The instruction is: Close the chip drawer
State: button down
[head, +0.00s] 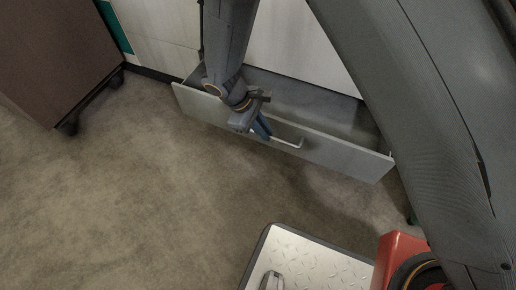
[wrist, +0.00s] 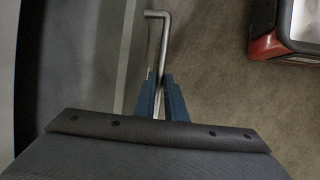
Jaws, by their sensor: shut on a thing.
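The chip drawer (head: 342,157) stands pulled out from the pale cabinet (head: 300,42), low over the floor. Its grey front panel faces me, and its open inside shows behind the panel. A thin metal bar handle (head: 287,142) runs along the front. My gripper (head: 264,130) is at the handle, in front of the panel. In the wrist view, the blue fingers (wrist: 162,98) are shut on the handle (wrist: 156,38), whose bent end sticks out beyond them. My arm hides part of the drawer and cabinet.
A dark brown cabinet on casters (head: 62,55) stands at the left. My own base with a metal plate and red part is at the bottom. The brown carpet (head: 130,190) in front of the drawer is clear on the left.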

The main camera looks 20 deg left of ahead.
jog(key=w, duration=1.8)
jog(key=shift+w, duration=0.25)
jog(key=shift+r, duration=0.1)
jog(key=c, duration=1.8)
grip_release()
jog(key=shift+w+d, duration=0.1)
jog(key=shift+w, duration=0.05)
jog(key=p+v, duration=0.2)
jog(key=v, duration=0.5)
jog(key=shift+r, duration=0.35)
